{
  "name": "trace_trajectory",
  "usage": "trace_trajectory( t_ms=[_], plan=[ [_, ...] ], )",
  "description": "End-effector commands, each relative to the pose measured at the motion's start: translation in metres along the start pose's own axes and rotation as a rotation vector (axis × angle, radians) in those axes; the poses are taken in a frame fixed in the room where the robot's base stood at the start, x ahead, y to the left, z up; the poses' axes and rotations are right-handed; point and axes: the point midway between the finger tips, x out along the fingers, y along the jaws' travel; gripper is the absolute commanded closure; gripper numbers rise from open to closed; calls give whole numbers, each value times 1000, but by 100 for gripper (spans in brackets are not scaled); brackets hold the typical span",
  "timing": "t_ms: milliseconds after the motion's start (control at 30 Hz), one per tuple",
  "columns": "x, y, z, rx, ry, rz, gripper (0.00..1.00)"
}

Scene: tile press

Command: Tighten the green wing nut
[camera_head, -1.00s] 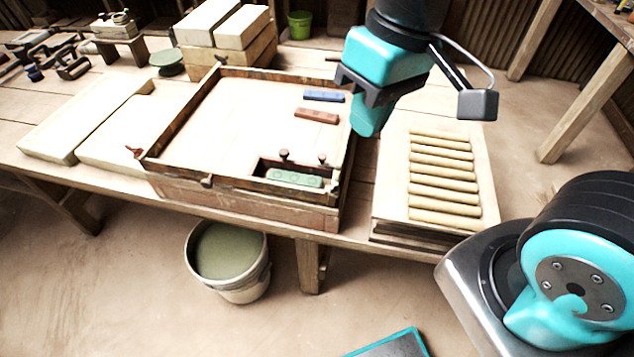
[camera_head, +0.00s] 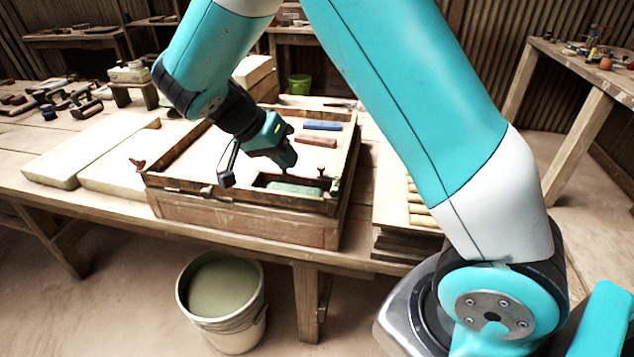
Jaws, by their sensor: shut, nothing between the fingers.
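A green bar (camera_head: 294,188) lies in a dark recess at the front right corner of the wooden frame (camera_head: 240,199). I cannot make out wings on it, nor any other green wing nut. A small dark knob (camera_head: 320,169) stands by the recess on the right. My gripper (camera_head: 287,163) points down over the back left of the recess, shut and empty. It hides the place where a second knob stood. I cannot tell whether it touches anything. A reddish-brown winged piece (camera_head: 137,164) sticks out at the frame's left corner.
A blue bar (camera_head: 322,126) and a red bar (camera_head: 316,141) lie inside the frame, behind my gripper. Pale slabs (camera_head: 90,150) lie to the left. Rods on a board at the right are mostly hidden by my arm. A bucket (camera_head: 222,290) stands on the floor.

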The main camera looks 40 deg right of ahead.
Motion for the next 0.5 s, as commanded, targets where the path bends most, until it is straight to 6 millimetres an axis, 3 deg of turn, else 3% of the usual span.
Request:
trace_trajectory(
  t_ms=[33,267,500],
  plan=[
    [14,1,1,0,-2,5,100],
    [61,1,1,-3,-3,4,100],
    [74,30,0,-1,-2,0,100]
  ],
)
